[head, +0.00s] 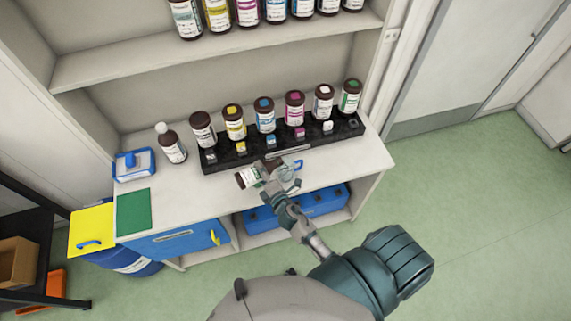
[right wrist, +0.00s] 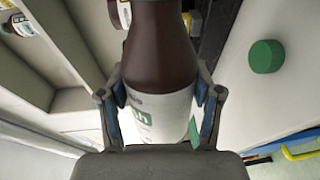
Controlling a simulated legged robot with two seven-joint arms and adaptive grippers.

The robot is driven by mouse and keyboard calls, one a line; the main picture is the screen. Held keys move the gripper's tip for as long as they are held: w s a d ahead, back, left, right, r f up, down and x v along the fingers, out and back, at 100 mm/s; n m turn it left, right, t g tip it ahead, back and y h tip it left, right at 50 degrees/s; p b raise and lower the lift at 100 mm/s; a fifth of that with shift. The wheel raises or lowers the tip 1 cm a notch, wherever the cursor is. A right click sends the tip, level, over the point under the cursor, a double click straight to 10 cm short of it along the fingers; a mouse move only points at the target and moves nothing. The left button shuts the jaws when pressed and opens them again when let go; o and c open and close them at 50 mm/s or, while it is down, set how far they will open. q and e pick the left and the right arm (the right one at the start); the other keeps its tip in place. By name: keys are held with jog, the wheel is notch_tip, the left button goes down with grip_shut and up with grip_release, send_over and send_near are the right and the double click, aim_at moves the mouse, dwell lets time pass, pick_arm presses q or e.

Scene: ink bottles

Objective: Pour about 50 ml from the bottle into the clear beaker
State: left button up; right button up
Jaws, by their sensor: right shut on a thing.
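A brown bottle with a white and green label (head: 247,178) is held tilted over the front of the counter. My right gripper (head: 281,172) is shut on it. In the right wrist view the bottle (right wrist: 160,55) sits between the two fingers (right wrist: 162,105), gripped around its labelled body, and its far end runs out of the top of the picture. A small green round piece, like a cap (right wrist: 267,56), lies on the pale surface there. I cannot make out the clear beaker for sure in either view. My left gripper is not in view.
A black rack (head: 222,160) with several brown bottles stands along the back of the counter. A white-capped bottle (head: 171,143), a blue and white item (head: 134,164) and a green mat (head: 134,212) are to the left. The counter's front right (head: 363,161) is clear.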

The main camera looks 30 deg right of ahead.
aim_at(260, 179)
dwell(0.3)
jog(key=f+n+b, duration=0.1)
jog(key=f+b, duration=0.1)
jog(key=a+f+n+b, duration=0.1)
jog(key=n+b, duration=0.1)
jog(key=shift+f, duration=0.35)
jog(key=shift+r+n, duration=0.15)
jog(key=shift+n, duration=0.15)
jog(key=shift+d+f+n+h+b, duration=0.15)
jog(key=shift+f+n+h+b, duration=0.25)
jog(key=shift+f+n, duration=0.25)
jog(key=shift+r, duration=0.2)
dwell(0.4)
